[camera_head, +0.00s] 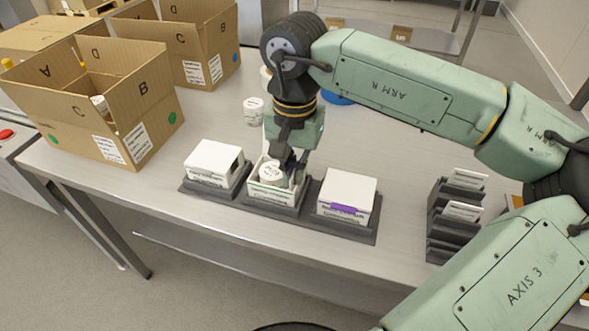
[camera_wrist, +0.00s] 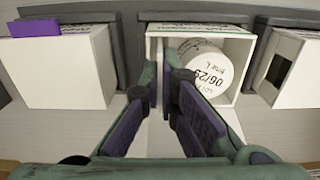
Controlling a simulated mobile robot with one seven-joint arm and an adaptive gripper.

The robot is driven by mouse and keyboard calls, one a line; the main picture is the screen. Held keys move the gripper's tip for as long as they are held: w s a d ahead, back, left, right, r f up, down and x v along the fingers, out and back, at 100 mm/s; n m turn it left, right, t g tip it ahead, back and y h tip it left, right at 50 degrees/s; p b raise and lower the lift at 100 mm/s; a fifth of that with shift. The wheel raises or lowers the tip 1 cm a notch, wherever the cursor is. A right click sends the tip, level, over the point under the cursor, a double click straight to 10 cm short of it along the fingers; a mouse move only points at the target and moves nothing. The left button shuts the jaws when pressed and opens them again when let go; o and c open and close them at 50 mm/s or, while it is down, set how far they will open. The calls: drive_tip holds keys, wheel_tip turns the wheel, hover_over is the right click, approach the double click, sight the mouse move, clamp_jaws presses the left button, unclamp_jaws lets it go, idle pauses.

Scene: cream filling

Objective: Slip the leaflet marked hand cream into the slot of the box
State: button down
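Two white leaflets stand in a dark stepped rack at the right of the head view, an upper leaflet (camera_head: 467,179) and a lower leaflet (camera_head: 461,211). Their print is too small to read. Three white boxes sit in dark holders: a left box (camera_head: 214,162) with a dark slot in its side, an open middle box (camera_head: 256,194), and a right box (camera_head: 349,188) with a purple mark. A white jar (camera_wrist: 207,68) is inside the middle box.
Another white jar (camera_head: 253,112) stands on the metal table behind the boxes. Open cardboard cartons (camera_head: 85,110) fill the back left. The table between the right box and the leaflet rack (camera_head: 437,222) is clear. My arm spans the right side above the table.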

drive_tip(key=c, duration=2.3)
unclamp_jaws()
drive_tip(key=shift+o, duration=1.1)
drive_tip(key=shift+r+p, duration=0.55)
drive_tip(key=shift+p, duration=0.05)
wheel_tip(320, 180, up, 12)
drive_tip(key=b, duration=0.1)
